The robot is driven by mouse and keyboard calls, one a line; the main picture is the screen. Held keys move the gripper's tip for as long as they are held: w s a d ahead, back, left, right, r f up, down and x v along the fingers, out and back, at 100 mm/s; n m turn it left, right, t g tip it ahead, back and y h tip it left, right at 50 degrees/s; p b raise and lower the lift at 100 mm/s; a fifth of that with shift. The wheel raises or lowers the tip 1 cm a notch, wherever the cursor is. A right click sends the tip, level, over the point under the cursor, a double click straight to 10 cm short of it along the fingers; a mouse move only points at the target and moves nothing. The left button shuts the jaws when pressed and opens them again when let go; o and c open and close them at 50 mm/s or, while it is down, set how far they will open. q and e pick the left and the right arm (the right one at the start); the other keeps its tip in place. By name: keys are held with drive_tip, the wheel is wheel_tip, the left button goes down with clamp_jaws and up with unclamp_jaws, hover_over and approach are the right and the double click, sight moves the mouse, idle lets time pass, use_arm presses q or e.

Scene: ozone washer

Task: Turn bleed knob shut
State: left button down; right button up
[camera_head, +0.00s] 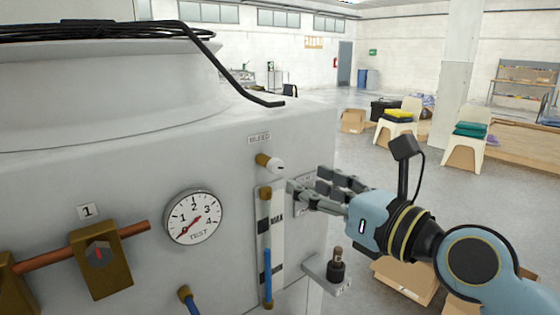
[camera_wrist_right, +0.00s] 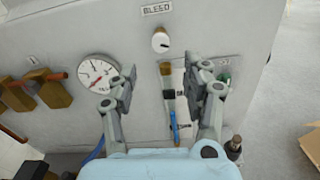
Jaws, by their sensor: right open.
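The bleed knob (camera_head: 273,163) is a small white-faced round knob on a brass stem, under a BLEED label (camera_head: 259,139) on the grey panel. In the right wrist view the knob (camera_wrist_right: 160,42) shows face-on above the fingertips, with a short dark mark on its lower face. My right gripper (camera_head: 306,183) is open and empty, just below and to the right of the knob and apart from it. In the right wrist view its two fingers (camera_wrist_right: 167,82) stand spread on either side of the sight tube. My left gripper is out of view.
The TEST gauge (camera_head: 194,216) is left of the knob, its needle pointing low left. A sight tube (camera_head: 265,240) with a blue lower part runs below the knob. A brass valve block (camera_head: 100,262) is farther left. A dark fitting (camera_head: 337,266) sits on a bracket below my gripper.

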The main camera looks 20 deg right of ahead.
sight(278, 169)
drive_tip(key=x, duration=0.6)
drive_tip(key=shift+w, duration=0.3)
drive_tip(key=shift+w+a, duration=0.3)
drive_tip(key=shift+w, duration=0.35)
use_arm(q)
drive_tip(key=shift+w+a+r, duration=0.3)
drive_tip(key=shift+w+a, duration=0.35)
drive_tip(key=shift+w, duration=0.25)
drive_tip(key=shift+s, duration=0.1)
use_arm(e)
drive_tip(key=shift+c, duration=0.7)
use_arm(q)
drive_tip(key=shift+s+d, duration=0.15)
use_arm(e)
clamp_jaws()
